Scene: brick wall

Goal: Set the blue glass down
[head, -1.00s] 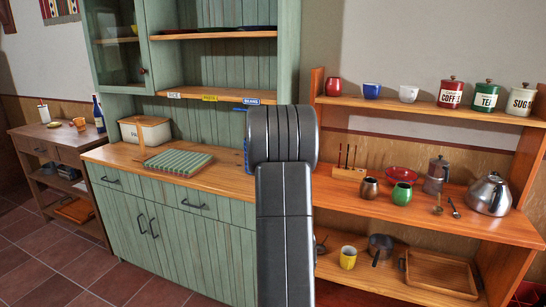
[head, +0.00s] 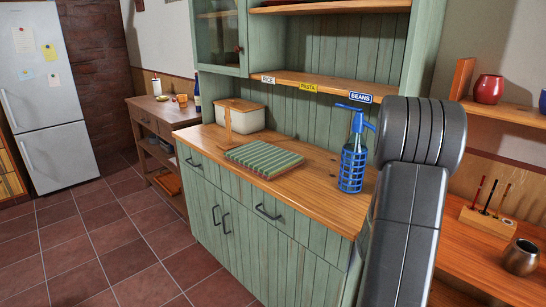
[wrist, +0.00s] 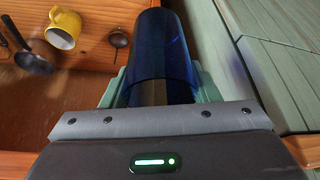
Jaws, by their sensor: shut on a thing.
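The blue glass (wrist: 165,45) is dark blue, see-through and tube-like in the wrist view. My gripper (wrist: 162,82) is shut on it, with a pale green finger on each side of the glass. In the head view my arm's dark grey link hides the gripper and the glass. The wooden counter (head: 297,185) of the green cabinet lies left of my arm in that view.
The counter front is clear. A wooden shelf (head: 480,238) stands at right.

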